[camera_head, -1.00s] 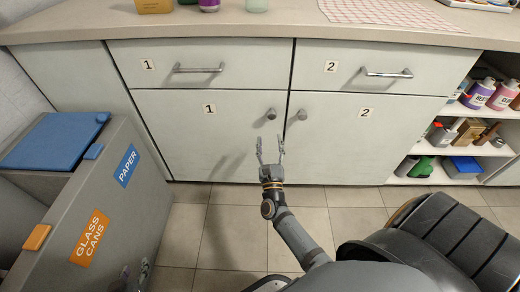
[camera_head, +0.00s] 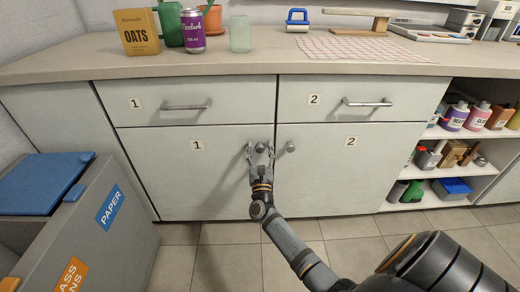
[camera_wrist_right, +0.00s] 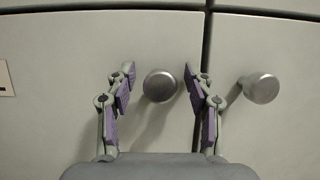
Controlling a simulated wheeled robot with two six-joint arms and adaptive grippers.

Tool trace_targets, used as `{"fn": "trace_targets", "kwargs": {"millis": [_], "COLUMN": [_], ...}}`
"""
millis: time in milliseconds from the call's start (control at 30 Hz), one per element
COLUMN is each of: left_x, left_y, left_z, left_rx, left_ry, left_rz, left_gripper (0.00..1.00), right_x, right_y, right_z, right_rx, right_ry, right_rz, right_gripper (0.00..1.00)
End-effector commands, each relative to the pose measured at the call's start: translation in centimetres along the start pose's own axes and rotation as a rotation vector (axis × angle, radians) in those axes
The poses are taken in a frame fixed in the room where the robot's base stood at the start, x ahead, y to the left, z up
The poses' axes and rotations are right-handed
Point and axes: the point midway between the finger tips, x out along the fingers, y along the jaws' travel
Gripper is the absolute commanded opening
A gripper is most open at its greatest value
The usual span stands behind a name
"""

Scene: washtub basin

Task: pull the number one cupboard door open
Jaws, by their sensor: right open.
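The number one cupboard door (camera_head: 185,180) is shut, below the drawer marked 1. Its round grey knob (camera_wrist_right: 160,85) is near the door's right edge; in the head view the knob (camera_head: 260,147) shows between my fingertips. My right gripper (camera_head: 260,150) is open. In the right wrist view its two fingers (camera_wrist_right: 160,85) stand on either side of the knob, with gaps visible on both sides. The number two door (camera_head: 345,170) is shut, and its knob (camera_wrist_right: 261,88) lies just right of my right finger. My left gripper is out of view.
Grey recycling bins (camera_head: 120,250) with a blue lid stand at the left, close to door one's left side. Drawer handles (camera_head: 187,106) jut out above. Open shelves (camera_head: 440,172) with bottles are at the right. The tiled floor before the doors is free.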

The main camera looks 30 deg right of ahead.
Motion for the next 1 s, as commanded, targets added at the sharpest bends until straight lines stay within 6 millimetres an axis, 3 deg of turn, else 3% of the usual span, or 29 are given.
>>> {"fn": "trace_targets", "kwargs": {"millis": [233,600,1000], "left_x": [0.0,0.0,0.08], "left_y": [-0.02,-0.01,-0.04], "left_z": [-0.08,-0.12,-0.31], "left_rx": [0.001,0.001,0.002], "left_ry": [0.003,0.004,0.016], "left_rz": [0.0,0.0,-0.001], "left_gripper": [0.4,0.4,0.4], "right_x": [0.07,0.05,0.06], "right_y": [-0.01,-0.01,0.06], "right_z": [-0.02,-0.02,-0.08], "right_rx": [-0.001,-0.001,-0.001], "right_ry": [0.0,0.0,0.0], "right_rz": [0.0,0.0,-0.002], "right_gripper": [0.52,0.02,0.0]}}
